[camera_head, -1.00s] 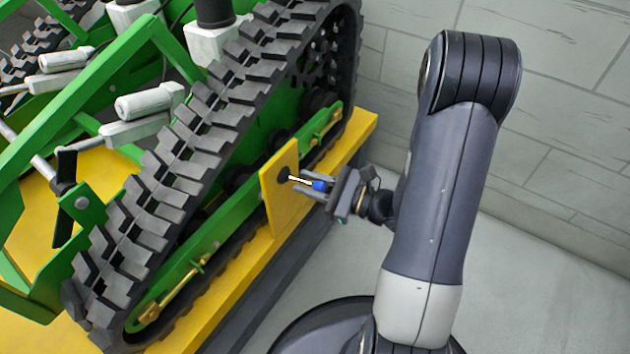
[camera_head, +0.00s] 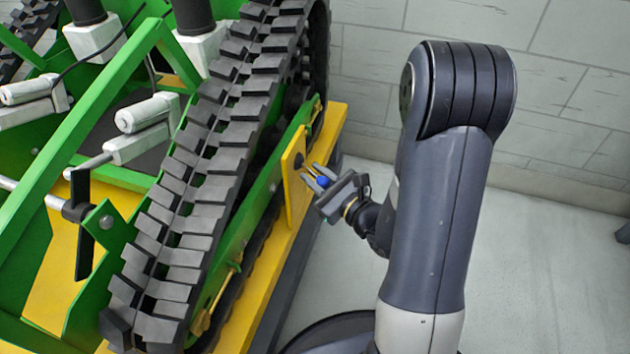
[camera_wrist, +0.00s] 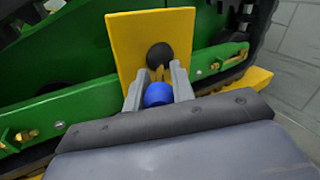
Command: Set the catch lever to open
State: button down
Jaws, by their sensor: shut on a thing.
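The catch lever is a thin rod with a blue knob (camera_head: 322,182), standing out from a dark round pivot on a yellow plate (camera_head: 291,170) at the side of the green tracked carrier. In the wrist view the blue knob (camera_wrist: 158,94) sits between my fingers, below the dark pivot (camera_wrist: 159,55) on the yellow plate (camera_wrist: 125,40). My gripper (camera_head: 318,178) is shut on the lever at its knob; it also shows in the wrist view (camera_wrist: 158,92). The fingers partly hide the rod.
The black track (camera_head: 190,180) and green side beam (camera_head: 235,250) run close behind the plate. A yellow ledge (camera_head: 262,300) lies below.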

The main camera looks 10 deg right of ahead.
jog(key=shift+s+a+m+t+h, duration=0.2)
jog(key=shift+m+t+h, duration=0.15)
jog(key=shift+h, duration=0.25)
jog(key=c, duration=1.2)
grip_release()
jog(key=shift+w, duration=0.1)
jog(key=v, duration=1)
jog(key=shift+s, duration=0.4)
jog(key=shift+d, duration=0.15)
